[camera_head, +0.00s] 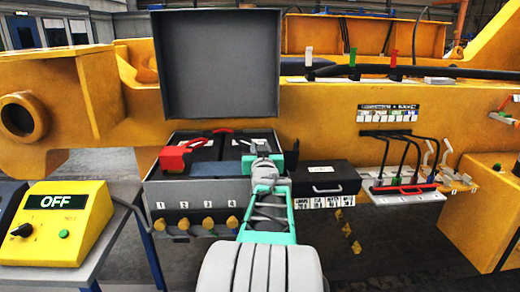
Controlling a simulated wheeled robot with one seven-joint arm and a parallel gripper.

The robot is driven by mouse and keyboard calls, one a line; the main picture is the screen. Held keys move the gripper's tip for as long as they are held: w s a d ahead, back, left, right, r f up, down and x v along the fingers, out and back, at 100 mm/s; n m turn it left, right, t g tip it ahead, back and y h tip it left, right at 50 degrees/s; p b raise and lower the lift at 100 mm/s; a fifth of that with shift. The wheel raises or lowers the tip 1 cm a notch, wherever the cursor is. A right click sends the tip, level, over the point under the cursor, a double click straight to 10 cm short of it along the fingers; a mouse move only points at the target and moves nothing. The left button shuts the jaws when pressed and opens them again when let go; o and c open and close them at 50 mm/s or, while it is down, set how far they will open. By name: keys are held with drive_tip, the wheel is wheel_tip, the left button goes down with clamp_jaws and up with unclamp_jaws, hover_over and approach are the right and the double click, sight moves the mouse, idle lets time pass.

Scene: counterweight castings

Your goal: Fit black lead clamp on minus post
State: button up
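An open grey battery box (165,193) stands in the middle of the view, its dark lid (216,65) raised. A red clamp (174,158) sits at the left of the box top. My gripper (262,158) is over the right part of the box, seen from behind along my teal and grey arm. Its fingertips are mostly hidden, so I cannot tell whether it is open. A dark piece (291,156) shows just right of my gripper; it may be the black clamp, but I cannot tell if it is held. The minus post is not clearly visible.
A yellow control box (55,222) reading OFF stands on a table at the left. Yellow knobs numbered 1 to 4 line the box front. A black drawer case (328,180) is close at the right, and a lever bank (402,190) lies beyond. A yellow machine frame (330,110) runs behind.

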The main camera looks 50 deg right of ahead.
drive_tip(key=o, duration=0.4)
drive_tip(key=b+v, duration=0.1)
drive_tip(key=v, duration=0.7)
drive_tip(key=shift+d, duration=0.1)
